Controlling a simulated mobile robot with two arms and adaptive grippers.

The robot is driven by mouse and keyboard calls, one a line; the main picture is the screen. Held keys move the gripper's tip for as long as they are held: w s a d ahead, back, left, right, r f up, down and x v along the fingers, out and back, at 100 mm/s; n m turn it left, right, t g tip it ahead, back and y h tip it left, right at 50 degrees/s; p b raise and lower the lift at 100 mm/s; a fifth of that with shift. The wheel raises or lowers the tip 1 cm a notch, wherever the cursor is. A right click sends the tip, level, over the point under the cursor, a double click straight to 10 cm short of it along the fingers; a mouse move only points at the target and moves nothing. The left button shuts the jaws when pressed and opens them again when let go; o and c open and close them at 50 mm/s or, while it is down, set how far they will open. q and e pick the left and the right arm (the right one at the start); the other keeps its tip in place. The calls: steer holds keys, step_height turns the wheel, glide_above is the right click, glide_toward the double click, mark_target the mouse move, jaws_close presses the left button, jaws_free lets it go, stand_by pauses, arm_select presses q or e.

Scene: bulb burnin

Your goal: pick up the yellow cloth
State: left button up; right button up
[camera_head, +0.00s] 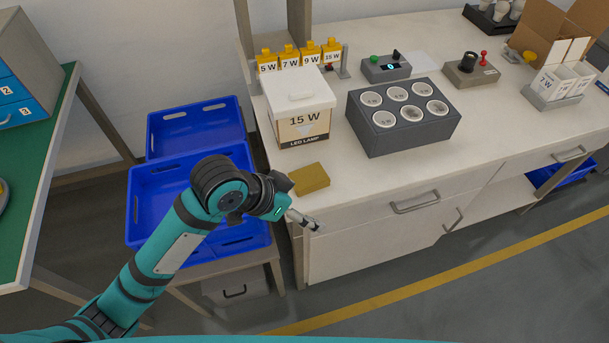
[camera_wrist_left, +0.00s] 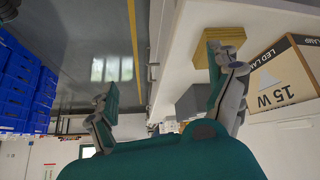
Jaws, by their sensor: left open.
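The yellow cloth (camera_head: 310,179) is a folded flat block on the bench top at its front left corner, in front of the LED lamp box. It also shows in the left wrist view (camera_wrist_left: 228,33), close behind the right-hand finger. My left gripper (camera_head: 305,221) is just off the front edge of the bench, beside and in front of the cloth. In the left wrist view its fingers (camera_wrist_left: 163,75) are wide apart with nothing between them. I cannot tell if a finger touches the cloth. My right gripper is not in view.
The white 15 W LED lamp box (camera_head: 300,104) stands right behind the cloth. A dark grey block with several round sockets (camera_head: 400,138) is to its right. Blue crates (camera_head: 146,192) lie left of the bench, under my left arm. The bench front right of the cloth (camera_head: 380,178) is clear.

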arm_select(q)
steer(key=w+r+m+g, duration=0.1)
steer(key=w+r+m, duration=0.2)
steer(key=w+r, duration=0.15)
steer(key=y, duration=0.2)
glide_toward(309, 176)
steer(key=f, duration=0.1)
steer(key=w+d+f, duration=0.1)
steer(key=d+f+p, duration=0.1)
steer(key=shift+w+g, duration=0.35)
steer(key=shift+g, duration=0.05)
steer(key=x, duration=0.3)
steer(key=p+x, duration=0.1)
steer(key=shift+s+a+f, duration=0.1)
steer(key=shift+a+f, duration=0.2)
steer(key=shift+f, duration=0.1)
steer(key=shift+d+f, duration=0.2)
steer(key=shift+f, duration=0.25)
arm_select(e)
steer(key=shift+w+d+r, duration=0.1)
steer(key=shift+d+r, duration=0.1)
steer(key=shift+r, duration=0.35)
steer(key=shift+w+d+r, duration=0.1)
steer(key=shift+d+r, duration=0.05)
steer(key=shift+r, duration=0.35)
arm_select(q)
steer(key=c, duration=1.2)
steer(key=shift+r, duration=0.1)
